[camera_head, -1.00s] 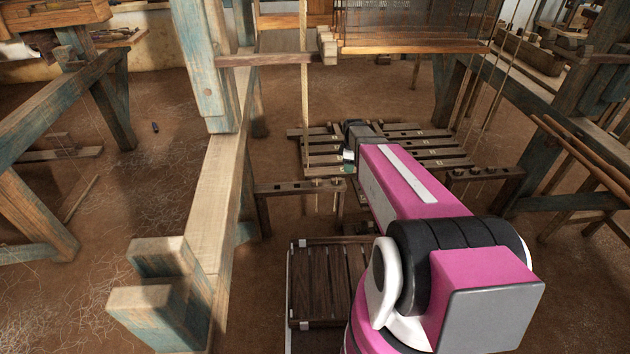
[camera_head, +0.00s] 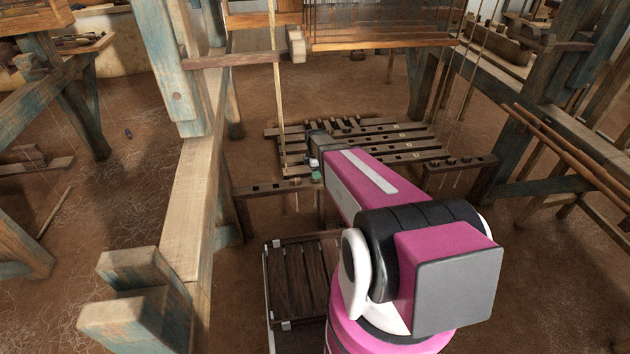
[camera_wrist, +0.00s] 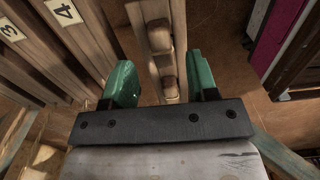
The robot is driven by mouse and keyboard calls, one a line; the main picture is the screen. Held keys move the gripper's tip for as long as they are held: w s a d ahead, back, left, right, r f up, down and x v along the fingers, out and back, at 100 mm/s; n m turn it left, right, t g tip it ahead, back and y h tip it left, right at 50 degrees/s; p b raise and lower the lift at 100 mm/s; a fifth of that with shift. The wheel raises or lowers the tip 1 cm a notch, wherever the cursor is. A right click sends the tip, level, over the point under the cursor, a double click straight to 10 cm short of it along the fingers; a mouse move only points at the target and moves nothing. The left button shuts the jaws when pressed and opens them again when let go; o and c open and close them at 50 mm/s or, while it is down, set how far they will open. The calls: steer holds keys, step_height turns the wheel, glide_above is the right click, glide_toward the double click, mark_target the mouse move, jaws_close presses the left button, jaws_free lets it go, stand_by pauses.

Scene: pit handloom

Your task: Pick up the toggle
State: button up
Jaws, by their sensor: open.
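Two small rounded wooden blocks, which look like toggles, sit on a narrow pale wooden bar (camera_wrist: 149,14) in the wrist view. The farther block (camera_wrist: 158,35) lies beyond my fingertips. The nearer block (camera_wrist: 170,87) lies between the lines of my two green fingers. My gripper (camera_wrist: 162,78) is open, with a finger on each side of the bar and nothing held. I cannot tell which block is the task's toggle, or how far above it the fingers are. In the head view my gripper (camera_head: 316,176) shows only as a bit of green by the slotted crossbar (camera_head: 262,188); my arm hides much there.
Numbered wooden treadles (camera_wrist: 68,38) lie close to the left of my gripper. A second crossbar with pegs (camera_head: 458,163) stands to the right. A loom beam (camera_head: 190,200) runs along the left. A slatted dark platform (camera_head: 297,282) is in front; bare floor lies left.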

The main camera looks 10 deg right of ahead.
mark_target(315, 181)
step_height(315, 181, down, 4)
steer(key=shift+s, duration=0.1)
jaws_close()
steer(key=shift+r, duration=0.1)
